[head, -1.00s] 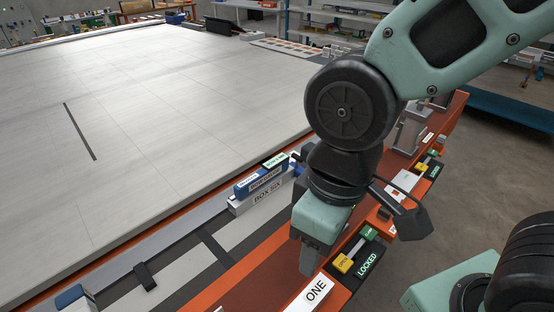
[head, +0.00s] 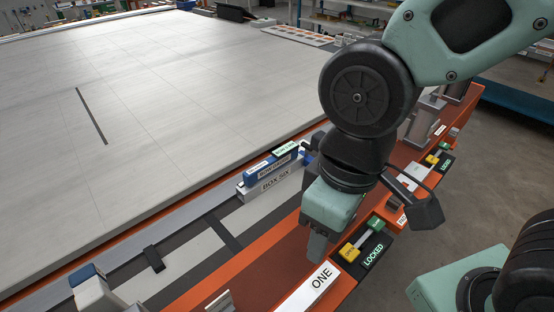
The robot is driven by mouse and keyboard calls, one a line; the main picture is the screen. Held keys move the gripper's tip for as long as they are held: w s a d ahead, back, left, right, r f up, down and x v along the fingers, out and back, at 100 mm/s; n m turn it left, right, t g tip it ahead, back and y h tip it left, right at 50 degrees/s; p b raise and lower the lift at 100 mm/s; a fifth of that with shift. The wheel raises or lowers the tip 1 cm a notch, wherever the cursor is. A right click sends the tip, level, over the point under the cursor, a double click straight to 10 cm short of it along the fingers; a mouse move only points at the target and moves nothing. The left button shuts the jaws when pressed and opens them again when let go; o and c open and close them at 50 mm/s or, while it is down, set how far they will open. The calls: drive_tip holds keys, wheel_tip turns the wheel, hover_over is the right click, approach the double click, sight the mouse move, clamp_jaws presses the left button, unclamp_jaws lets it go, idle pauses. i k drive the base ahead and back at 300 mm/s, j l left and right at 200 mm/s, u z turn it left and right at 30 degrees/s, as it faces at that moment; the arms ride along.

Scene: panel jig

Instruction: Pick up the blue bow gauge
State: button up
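A blue bar-shaped piece (head: 262,171), which looks like the bow gauge, lies on top of a white block marked BOX SIX (head: 268,186) beside the large panel. It carries a white label and a green-and-white tag; the label is too small to read surely. My gripper (head: 317,247) points down over the orange rail, to the right of and nearer than the blue piece, and apart from it. Its fingers are seen edge-on, so their opening does not show. No object is visible in it.
The large pale panel (head: 150,110) fills the left. Locking stations marked LOCKED (head: 373,254) and a white ONE plate (head: 308,290) line the orange rail (head: 265,262). A blue-topped block (head: 90,285) stands at the lower left.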

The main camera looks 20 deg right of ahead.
sight(287, 151)
drive_tip(key=i+l+u, duration=0.15)
drive_tip(key=l+u, duration=0.25)
drive_tip(key=l, duration=0.3)
drive_tip(key=l+u, duration=0.45)
drive_tip(key=l, duration=0.3)
drive_tip(key=l+u, duration=0.4)
drive_tip(key=l, duration=0.35)
